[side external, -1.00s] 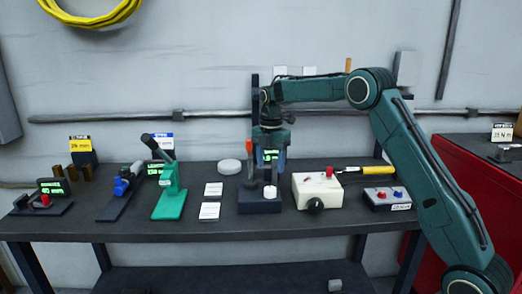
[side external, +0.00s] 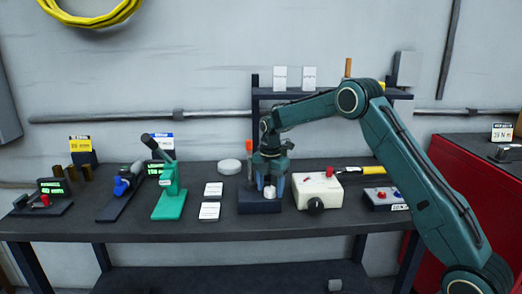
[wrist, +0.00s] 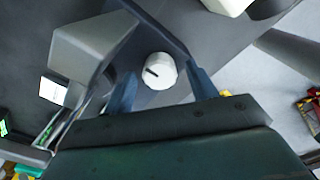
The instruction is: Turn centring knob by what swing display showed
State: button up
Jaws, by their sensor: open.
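The white round centring knob (side external: 270,191) sits on a dark base (side external: 259,207) at the middle of the bench. In the wrist view the knob (wrist: 160,71) shows a black pointer line on its top. My gripper (side external: 272,187) is pointing down over it. In the wrist view the two blue fingers of my gripper (wrist: 162,86) stand apart, one on each side of the knob, with gaps visible. I cannot tell whether the fingertips reach the knob's height. The display on this fixture is hidden behind my gripper in the side view.
A white box (side external: 318,188) with a black knob and red button stands close to the right. White cards (side external: 209,211), a green press (side external: 169,190) and fixtures with green-lit displays (side external: 51,187) are to the left.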

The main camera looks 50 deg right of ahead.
aim_at(270, 188)
jog(key=c, duration=1)
jog(key=shift+m, duration=0.3)
jog(key=shift+r+m, duration=0.1)
jog(key=shift+m, duration=2.5)
jog(key=o, duration=1)
notch_tip(270, 188, up, 14)
